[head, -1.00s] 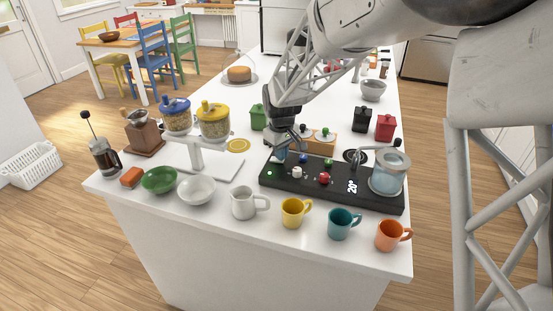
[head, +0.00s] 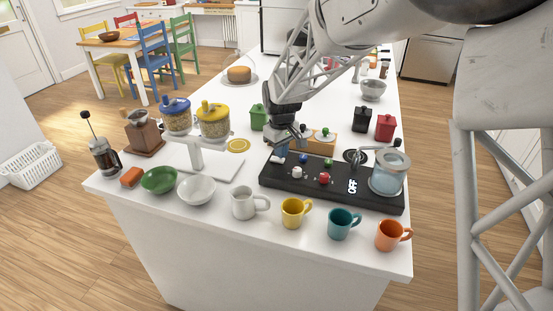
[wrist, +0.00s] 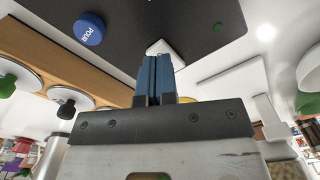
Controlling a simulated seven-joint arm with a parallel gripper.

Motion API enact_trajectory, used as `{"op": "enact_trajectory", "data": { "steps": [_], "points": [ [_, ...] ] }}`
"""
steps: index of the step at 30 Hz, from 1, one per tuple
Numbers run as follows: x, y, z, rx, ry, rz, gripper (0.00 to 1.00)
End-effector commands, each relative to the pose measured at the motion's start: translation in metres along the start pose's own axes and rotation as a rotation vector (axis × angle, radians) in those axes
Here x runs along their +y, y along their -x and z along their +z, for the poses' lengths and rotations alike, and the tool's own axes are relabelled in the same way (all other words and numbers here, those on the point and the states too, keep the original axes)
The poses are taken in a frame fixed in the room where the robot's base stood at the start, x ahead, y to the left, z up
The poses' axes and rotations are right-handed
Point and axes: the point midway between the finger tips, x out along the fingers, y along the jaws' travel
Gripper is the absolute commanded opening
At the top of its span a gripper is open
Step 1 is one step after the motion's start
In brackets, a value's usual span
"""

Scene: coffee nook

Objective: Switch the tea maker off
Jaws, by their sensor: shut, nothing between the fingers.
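The tea maker is a long black base (head: 335,187) on the white counter, with a glass kettle (head: 389,172) at its right end. Its display (head: 352,186) reads OFF. A small white switch (head: 277,159) sits near the left end and also shows in the wrist view (wrist: 160,47). My gripper (wrist: 153,77) is shut and empty, its blue fingertips right at that switch; contact is not clear. The fingertips partly hide the switch. A blue POUR button (wrist: 89,28) and a small dark green dot (wrist: 217,27) are on the panel.
White, red and green knobs sit on the base. A white mug (head: 243,203), yellow mug (head: 292,213), teal mug (head: 339,224) and orange mug (head: 389,236) line the front edge. A wooden rack (head: 320,146) stands close behind the base.

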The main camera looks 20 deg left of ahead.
Motion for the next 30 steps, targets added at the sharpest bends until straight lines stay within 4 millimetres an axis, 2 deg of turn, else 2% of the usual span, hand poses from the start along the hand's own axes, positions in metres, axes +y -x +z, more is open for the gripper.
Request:
{"op": "enact_trajectory", "data": {
  "steps": [30],
  "points": [
    [0.000, 0.054, 0.000, 0.001, 0.000, 0.001, 0.00]
  ]
}}
